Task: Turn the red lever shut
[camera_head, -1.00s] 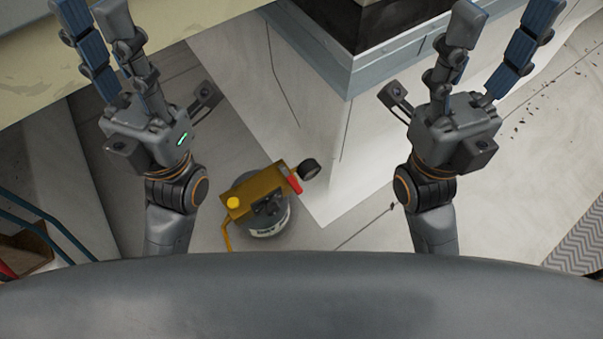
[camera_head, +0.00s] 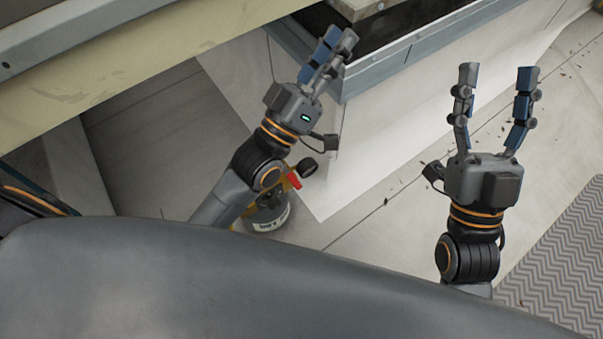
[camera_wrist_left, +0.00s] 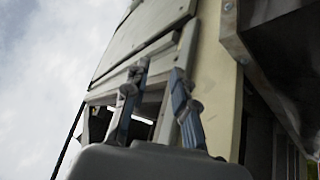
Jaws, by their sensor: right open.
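The red lever (camera_head: 294,180), a small red piece, shows in the head view on a low yellow-topped device (camera_head: 268,213) on the floor. My left forearm and wrist cover most of this device. My left gripper (camera_head: 334,40) is beyond the lever, towards the grey-framed unit; its fingers are apart with nothing seen between them. In the left wrist view its fingers (camera_wrist_left: 159,72) are also apart, in front of pale panels and sky; the lever is not in that view. My right gripper (camera_head: 497,73) is open and empty over the floor at the right, well away from the lever.
A round black knob or gauge (camera_head: 308,167) sits beside the lever. A cream beam (camera_head: 130,65) crosses the upper left. A grey-framed unit (camera_head: 400,55) stands at the top. A zigzag-patterned mat (camera_head: 560,250) lies at lower right.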

